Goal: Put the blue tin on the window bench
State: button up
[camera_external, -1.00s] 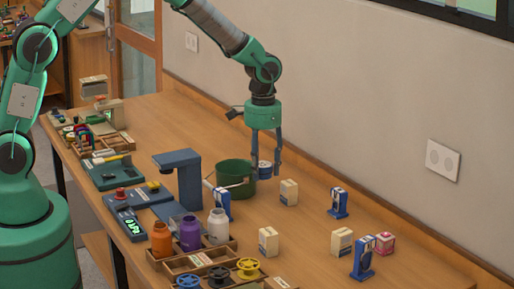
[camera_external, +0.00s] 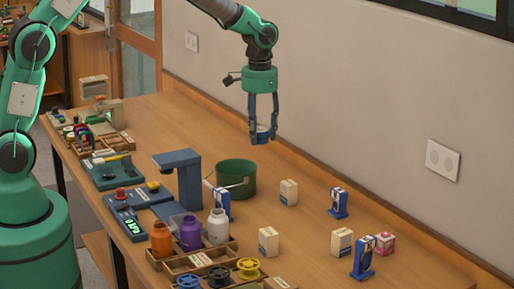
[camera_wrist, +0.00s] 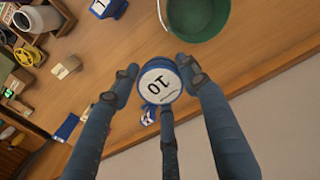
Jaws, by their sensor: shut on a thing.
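The blue tin (camera_external: 262,134) is between the fingers of my gripper (camera_external: 262,136), held in the air above the wooden bench (camera_external: 320,235). In the wrist view the tin (camera_wrist: 160,84) shows a round white top marked 10 with a blue rim. My gripper's fingers (camera_wrist: 158,82) are shut on it from both sides. Which bench the task calls the window bench is not clear; a window (camera_external: 470,14) shows at the top right, above the wall.
A green bucket (camera_external: 237,179) stands on the bench below the tin. A blue stand (camera_external: 178,180), bottles (camera_external: 190,233) and several small cartons (camera_external: 289,192) stand nearby. The bench strip along the wall behind the bucket is clear.

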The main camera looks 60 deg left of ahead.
jog(key=w+a+n, duration=0.2)
jog(key=a+n, duration=0.5)
jog(key=a, duration=3.2)
jog(key=s+a+n, duration=0.2)
jog(key=s+a, duration=0.3)
jog(key=a, duration=0.7)
jog(key=s+a+n, duration=0.2)
jog(key=s+a, duration=0.3)
jog(key=a, duration=0.6)
jog(key=s+a+n+p, duration=0.1)
jog(key=s+a+n, duration=0.5)
jog(key=s+a, duration=2.3)
notch_tip(320, 180, down, 12)
jog(key=s, duration=0.1)
jog(key=shift+f, duration=0.15)
jog(key=shift+f+b, duration=1.5)
jog(key=shift+f, duration=1.7)
